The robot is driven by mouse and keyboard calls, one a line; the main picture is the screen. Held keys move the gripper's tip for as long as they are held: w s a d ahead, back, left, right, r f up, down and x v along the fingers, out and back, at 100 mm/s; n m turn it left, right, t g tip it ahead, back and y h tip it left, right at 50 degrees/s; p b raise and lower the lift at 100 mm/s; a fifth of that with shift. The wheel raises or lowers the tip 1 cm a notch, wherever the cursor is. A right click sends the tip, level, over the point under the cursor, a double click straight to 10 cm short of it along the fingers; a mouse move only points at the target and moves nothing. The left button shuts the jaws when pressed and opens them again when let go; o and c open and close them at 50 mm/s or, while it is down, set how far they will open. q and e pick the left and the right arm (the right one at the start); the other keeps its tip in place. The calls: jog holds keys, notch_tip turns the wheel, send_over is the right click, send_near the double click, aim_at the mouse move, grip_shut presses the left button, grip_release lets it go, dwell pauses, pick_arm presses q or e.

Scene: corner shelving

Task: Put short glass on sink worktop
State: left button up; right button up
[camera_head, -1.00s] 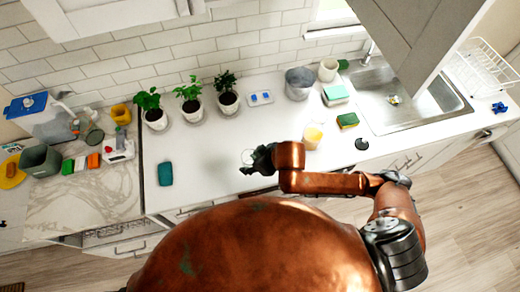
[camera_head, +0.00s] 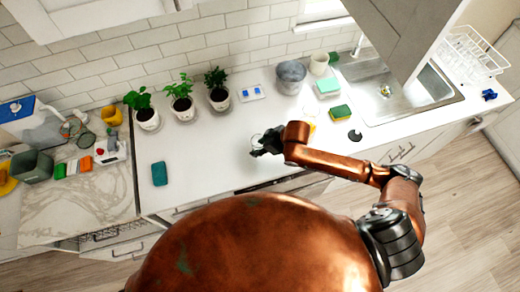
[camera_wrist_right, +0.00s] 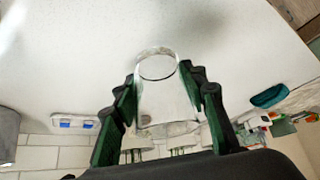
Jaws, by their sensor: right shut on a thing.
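My right gripper (camera_head: 258,146) is over the white sink worktop (camera_head: 205,160), near its front edge. It is shut on a clear short glass, seen between its green-and-black fingers in the right wrist view (camera_wrist_right: 160,95). In the head view only a faint ring of the glass (camera_head: 256,139) shows beside the fingers. I cannot tell whether the glass touches the worktop. The sink (camera_head: 400,92) is set into the worktop at the right. My left gripper is not in view.
Potted plants (camera_head: 182,105) and a grey pot (camera_head: 291,77) stand along the back. A teal item (camera_head: 159,173) lies to the left. A sponge (camera_head: 340,113) and a black disc (camera_head: 355,135) lie right of my gripper. The worktop between the plants and gripper is clear.

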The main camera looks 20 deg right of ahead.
jog(key=f, duration=0.3)
jog(key=shift+w+d+f, duration=0.1)
jog(key=shift+w+d, duration=0.2)
jog(key=shift+f, duration=0.4)
jog(key=o, duration=1.4)
jog(key=shift+f, duration=0.15)
jog(key=v, duration=1.2)
